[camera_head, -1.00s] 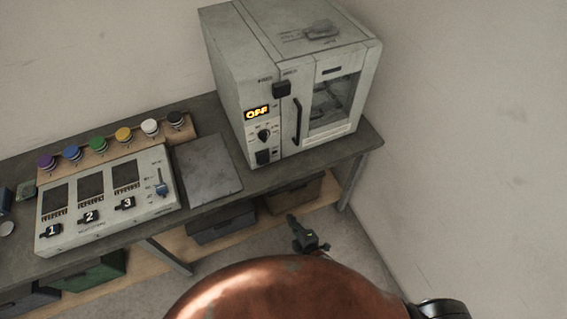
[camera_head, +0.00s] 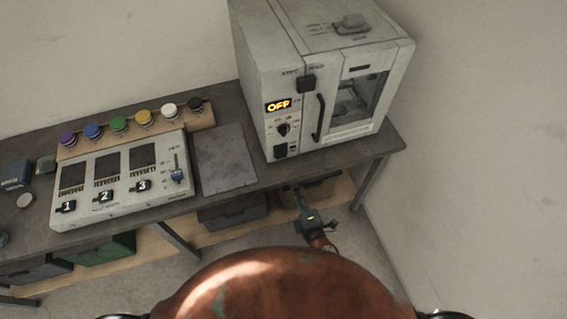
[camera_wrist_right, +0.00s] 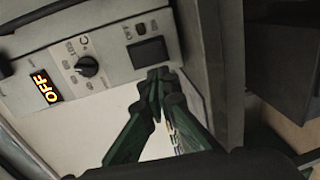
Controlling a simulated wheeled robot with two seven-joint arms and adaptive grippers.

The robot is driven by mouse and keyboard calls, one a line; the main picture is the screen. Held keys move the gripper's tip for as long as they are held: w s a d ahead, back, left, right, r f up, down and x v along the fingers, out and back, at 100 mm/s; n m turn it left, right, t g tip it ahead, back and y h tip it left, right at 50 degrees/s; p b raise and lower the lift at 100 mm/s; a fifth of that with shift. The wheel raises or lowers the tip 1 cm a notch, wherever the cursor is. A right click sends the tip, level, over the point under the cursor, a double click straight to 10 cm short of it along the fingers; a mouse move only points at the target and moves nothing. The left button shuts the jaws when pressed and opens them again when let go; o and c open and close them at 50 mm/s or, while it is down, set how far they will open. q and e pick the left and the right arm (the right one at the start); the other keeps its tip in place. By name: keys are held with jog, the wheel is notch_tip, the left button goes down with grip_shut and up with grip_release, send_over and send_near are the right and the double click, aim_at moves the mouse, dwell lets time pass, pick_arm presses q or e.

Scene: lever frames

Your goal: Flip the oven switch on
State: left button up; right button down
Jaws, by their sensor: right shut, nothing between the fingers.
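The grey oven (camera_head: 258,65) stands on the right end of the bench, and its display (camera_head: 278,105) reads OFF. A black rocker switch (camera_head: 280,150) sits low on its panel, below a round knob (camera_head: 283,129). In the right wrist view, the switch (camera_wrist_right: 148,52) is just beyond my fingertips, with the knob (camera_wrist_right: 87,66) to its left and the OFF display (camera_wrist_right: 46,87) further left. My right gripper (camera_head: 296,190) is shut and empty, in front of the bench edge below the oven. Its fingertips (camera_wrist_right: 158,74) are close to the switch; I cannot tell whether they touch. My left gripper is out of view.
A control box (camera_head: 120,208) with numbered switches and a row of coloured buttons (camera_head: 118,123) lie left of the oven. A flat grey plate (camera_head: 225,160) lies between. Bins sit on the shelf below. A wall closes off the right side.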

aim_at(282, 157)
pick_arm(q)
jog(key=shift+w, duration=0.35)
pick_arm(e)
jog(key=x, duration=1.2)
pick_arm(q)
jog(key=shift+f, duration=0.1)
